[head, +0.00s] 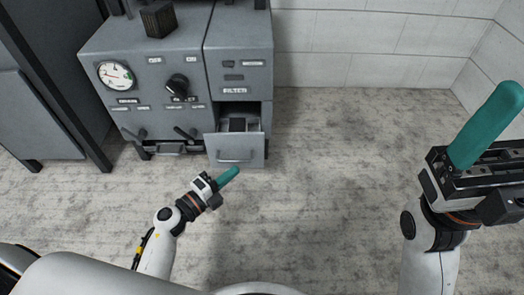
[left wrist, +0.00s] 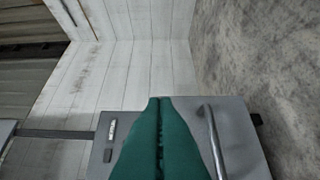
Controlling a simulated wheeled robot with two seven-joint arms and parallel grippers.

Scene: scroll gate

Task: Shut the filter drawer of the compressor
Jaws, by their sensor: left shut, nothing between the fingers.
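The compressor (head: 150,90) is a grey cabinet at the upper left of the head view. Its filter drawer (head: 228,154) stands open at the lower right of the cabinet, with a bar handle on its front and a dark item (head: 238,124) inside. My left gripper (head: 237,171) is shut and empty, just in front of and below the drawer front in the head view. In the left wrist view its teal fingers (left wrist: 159,100) overlap the grey front beside the handle (left wrist: 215,140); contact is unclear. My right gripper (head: 511,93) is raised at the right, far from the drawer.
The compressor carries a gauge (head: 115,75), a black knob (head: 177,85) and small levers. A dark box (head: 158,19) sits on top. A grey cabinet with dark posts stands at the left. The floor (head: 340,150) right of the drawer is clear up to the white block wall (head: 380,45).

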